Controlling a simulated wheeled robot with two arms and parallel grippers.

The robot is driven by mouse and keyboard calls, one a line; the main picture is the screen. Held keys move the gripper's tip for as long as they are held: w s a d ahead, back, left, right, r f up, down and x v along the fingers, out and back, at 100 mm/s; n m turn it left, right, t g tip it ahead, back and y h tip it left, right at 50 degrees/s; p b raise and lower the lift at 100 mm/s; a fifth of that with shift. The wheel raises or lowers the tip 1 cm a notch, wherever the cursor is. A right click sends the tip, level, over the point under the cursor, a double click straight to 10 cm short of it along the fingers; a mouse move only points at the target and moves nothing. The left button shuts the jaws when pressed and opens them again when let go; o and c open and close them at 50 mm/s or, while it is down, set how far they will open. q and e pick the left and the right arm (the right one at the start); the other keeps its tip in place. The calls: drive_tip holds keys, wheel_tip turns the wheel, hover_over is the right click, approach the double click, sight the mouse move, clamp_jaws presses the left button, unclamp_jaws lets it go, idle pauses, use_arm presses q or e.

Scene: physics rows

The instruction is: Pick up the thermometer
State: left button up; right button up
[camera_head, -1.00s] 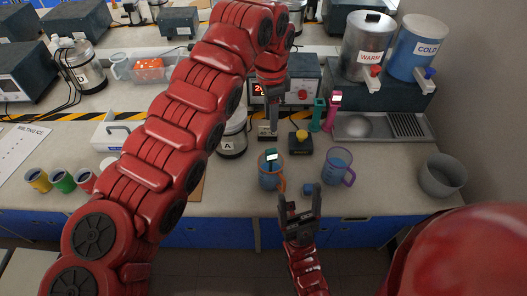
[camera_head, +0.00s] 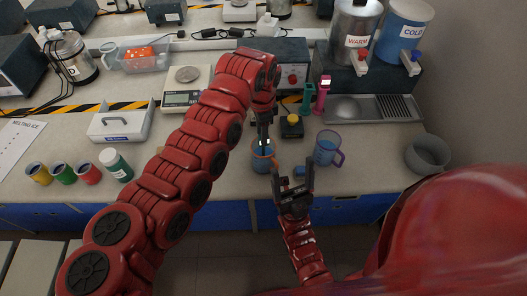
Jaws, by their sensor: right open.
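An orange-handled cup (camera_head: 262,159) stands on the near bench. A small device with a pale display, which looks like a thermometer (camera_head: 262,143), shows at its mouth, mostly hidden by my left gripper. My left gripper (camera_head: 264,137) points down right over this cup; its fingertips overlap the device, and I cannot tell whether they are shut on it. A pink upright device with a white display (camera_head: 322,94) and a teal one (camera_head: 307,100) stand farther back. My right gripper (camera_head: 292,173) is open and empty, fingers up, at the bench's front edge.
A purple-handled cup (camera_head: 326,150) stands right of the orange-handled one. A grey bowl (camera_head: 428,156) is at far right.

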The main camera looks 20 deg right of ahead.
sight(264, 152)
use_arm(q)
drive_tip(key=shift+f+p, duration=0.25)
drive_tip(key=shift+p, duration=0.05)
drive_tip(key=f, duration=0.1)
drive_tip(key=f+p, duration=0.1)
drive_tip(key=f, duration=0.1)
drive_tip(key=f+p, duration=0.1)
drive_tip(key=shift+s+d+f, duration=0.2)
drive_tip(key=shift+s, duration=0.05)
drive_tip(key=shift+w+f, duration=0.1)
drive_tip(key=shift+f, duration=0.05)
clamp_jaws()
idle(0.8)
